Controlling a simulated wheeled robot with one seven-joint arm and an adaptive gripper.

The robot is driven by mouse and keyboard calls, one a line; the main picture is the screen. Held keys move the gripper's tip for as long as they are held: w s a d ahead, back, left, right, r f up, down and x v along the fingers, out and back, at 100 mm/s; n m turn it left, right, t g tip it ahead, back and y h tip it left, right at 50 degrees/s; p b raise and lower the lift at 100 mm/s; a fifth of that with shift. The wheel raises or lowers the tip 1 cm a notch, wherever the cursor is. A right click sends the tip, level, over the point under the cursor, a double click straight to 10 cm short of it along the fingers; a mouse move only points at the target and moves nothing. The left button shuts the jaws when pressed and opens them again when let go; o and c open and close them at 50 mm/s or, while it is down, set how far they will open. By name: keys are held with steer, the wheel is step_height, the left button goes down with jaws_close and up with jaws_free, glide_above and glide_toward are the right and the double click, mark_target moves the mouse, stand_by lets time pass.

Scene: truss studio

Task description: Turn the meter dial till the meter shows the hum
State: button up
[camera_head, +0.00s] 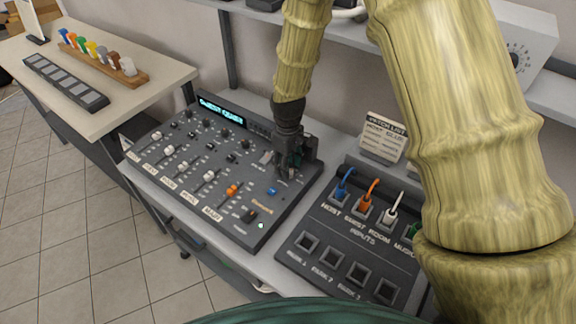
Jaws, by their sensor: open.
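The grey mixing desk (165,190) lies on the white bench, with a lit strip display (222,110) at its back edge. The display shows cyan text, seemingly "GUEST QUIET", too small to be sure. My gripper (288,168) is open and points down over the desk's right part. Its fingers hide the surface there, so I cannot see whether a dial is under them or touched. A light-coloured piece (266,157) shows just left of the fingers. A white box with a dark marked dial (515,60) stands on the shelf at upper right, partly cut off.
A patch panel (325,222) with blue, orange, white and green plugs lies right of the desk. A printed card (382,138) stands behind it. My arm blocks the right side. A side table (100,50) holds coloured pegs at upper left.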

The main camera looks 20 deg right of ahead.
steer(key=shift+s+f, duration=0.15)
steer(key=shift+f, duration=0.1)
steer(key=shift+s, duration=0.25)
steer(key=shift+s+r, duration=0.1)
steer(key=shift+s, duration=0.55)
steer(key=shift+w+f, duration=0.6)
steer(key=shift+w, duration=0.05)
steer(key=shift+s+r, duration=0.3)
steer(key=shift+s, duration=0.05)
steer(key=c, duration=0.9)
steer(key=shift+w+f, duration=0.1)
jaws_close()
